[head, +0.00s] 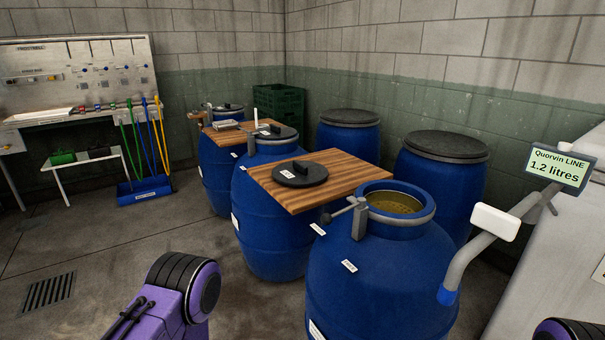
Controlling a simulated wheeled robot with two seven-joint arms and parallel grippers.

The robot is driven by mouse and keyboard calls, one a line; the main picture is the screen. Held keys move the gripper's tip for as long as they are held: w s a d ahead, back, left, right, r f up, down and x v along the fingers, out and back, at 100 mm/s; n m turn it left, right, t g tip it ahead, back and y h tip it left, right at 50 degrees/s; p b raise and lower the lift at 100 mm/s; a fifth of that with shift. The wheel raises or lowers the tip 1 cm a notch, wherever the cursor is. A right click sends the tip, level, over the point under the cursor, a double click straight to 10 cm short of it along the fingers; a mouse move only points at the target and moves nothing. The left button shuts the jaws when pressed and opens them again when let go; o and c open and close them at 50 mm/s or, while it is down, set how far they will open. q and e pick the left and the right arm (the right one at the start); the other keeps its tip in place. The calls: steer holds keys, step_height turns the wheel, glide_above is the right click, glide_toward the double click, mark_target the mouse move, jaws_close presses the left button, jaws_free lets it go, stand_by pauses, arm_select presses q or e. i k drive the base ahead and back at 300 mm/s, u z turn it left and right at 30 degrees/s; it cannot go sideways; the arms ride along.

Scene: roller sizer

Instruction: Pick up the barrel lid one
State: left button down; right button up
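A dark round barrel lid (300,175) with a block-shaped handle lies flat on a wooden board (345,178) in the head view. The board rests across the barrels near the middle. In front of it to the right stands an open blue barrel (375,275) with a yellowish-brown content (395,202) showing in its mouth. Further back, another dark lid (277,132) sits on a blue barrel (275,215). I cannot read which lid is numbered one. Parts of my purple arms show at the bottom left and bottom right corner, but neither gripper shows.
A grey pipe (475,250) with a sign (558,168) reading "Quorvin LINE 1.2 litres" stands at the right. Two closed blue barrels (440,170) stand along the wall. A green crate (278,104) is behind. The floor at left is clear around a drain grate (48,291).

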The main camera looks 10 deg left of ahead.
mark_target(294, 173)
steer(key=k, duration=0.5)
steer(key=u, duration=1.5)
steer(key=i, duration=3.9)
steer(key=z, duration=2.3)
